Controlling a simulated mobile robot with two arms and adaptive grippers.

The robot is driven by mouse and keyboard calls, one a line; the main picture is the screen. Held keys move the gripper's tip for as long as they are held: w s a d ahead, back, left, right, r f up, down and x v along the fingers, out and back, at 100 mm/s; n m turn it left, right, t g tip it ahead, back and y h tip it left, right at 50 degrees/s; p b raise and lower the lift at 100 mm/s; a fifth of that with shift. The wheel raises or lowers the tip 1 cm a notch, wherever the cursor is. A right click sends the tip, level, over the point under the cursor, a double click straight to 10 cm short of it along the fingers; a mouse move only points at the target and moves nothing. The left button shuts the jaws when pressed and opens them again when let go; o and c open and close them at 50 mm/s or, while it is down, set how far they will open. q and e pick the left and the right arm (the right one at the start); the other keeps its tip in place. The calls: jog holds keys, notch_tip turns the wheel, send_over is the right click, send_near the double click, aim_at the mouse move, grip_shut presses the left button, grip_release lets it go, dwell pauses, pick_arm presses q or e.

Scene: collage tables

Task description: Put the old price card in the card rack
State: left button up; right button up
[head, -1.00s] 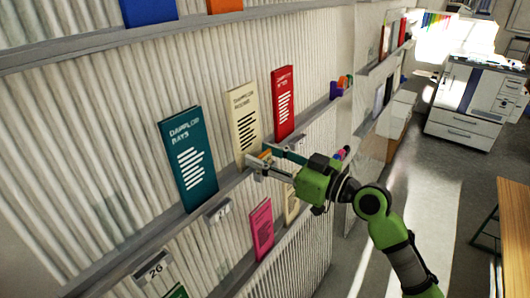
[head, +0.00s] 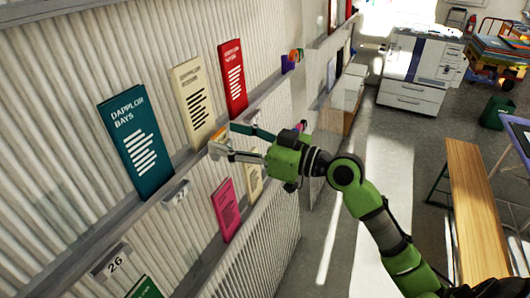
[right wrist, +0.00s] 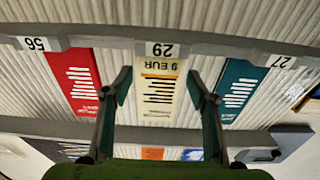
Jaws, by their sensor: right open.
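A small cream price card reading "9 EUR" with an orange stripe (right wrist: 160,68) stands on the shelf before the cream brochure, above the tag "29" in the upside-down right wrist view. In the head view its orange edge (head: 217,134) shows at my fingertips. My right gripper (head: 223,142) is open at the foot of the cream brochure (head: 193,90). In the right wrist view its fingers (right wrist: 159,82) stand apart, one on each side of the card. Whether they touch it I cannot tell. I cannot pick out the card rack with certainty. My left gripper is out of view.
A teal brochure (head: 135,140) and a red brochure (head: 232,78) stand on either side on the same shelf. A pink brochure (head: 226,208) is on the shelf below. A wooden bench (head: 470,205) and a white copier (head: 415,70) stand right, with open floor between.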

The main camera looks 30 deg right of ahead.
jog(key=b+v, duration=0.5)
jog(key=v, duration=0.5)
jog(key=shift+s+d, duration=0.3)
